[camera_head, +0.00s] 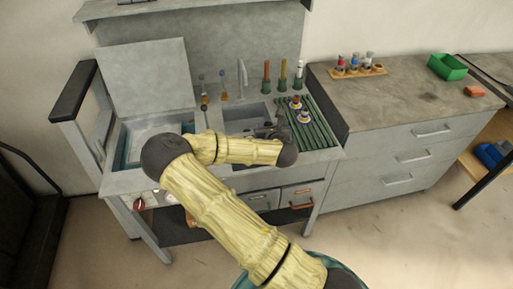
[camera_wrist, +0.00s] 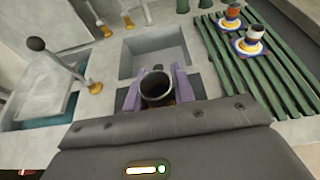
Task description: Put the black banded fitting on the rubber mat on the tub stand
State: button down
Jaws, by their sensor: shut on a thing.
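My gripper (camera_wrist: 156,90) has its purple fingers shut on a dark, hollow, round fitting (camera_wrist: 157,98), which looks like the black banded fitting. Its open end faces the wrist camera; a little orange shows low on it, and its underside is hidden. It is held near the front edge of the sink basin on the grey tub stand (camera_head: 122,183). The green ribbed rubber mat (camera_wrist: 235,80) lies right of the gripper, on the stand's right side. It also shows in the head view (camera_head: 318,133).
Two fittings with white, blue and yellow bands stand on the mat, one farther back (camera_wrist: 231,18) and one nearer (camera_wrist: 249,44). The mat's front part is clear. Tall taps (camera_head: 243,78) rise behind the basin (camera_wrist: 155,52). A grey drawer cabinet (camera_head: 400,115) adjoins on the right.

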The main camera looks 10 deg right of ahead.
jog(key=shift+f, duration=3.15)
jog(key=shift+f, duration=1.85)
jog(key=shift+f, duration=0.2)
jog(key=c, duration=1.2)
grip_release()
jog(key=shift+o, duration=0.2)
jog(key=shift+r, duration=0.1)
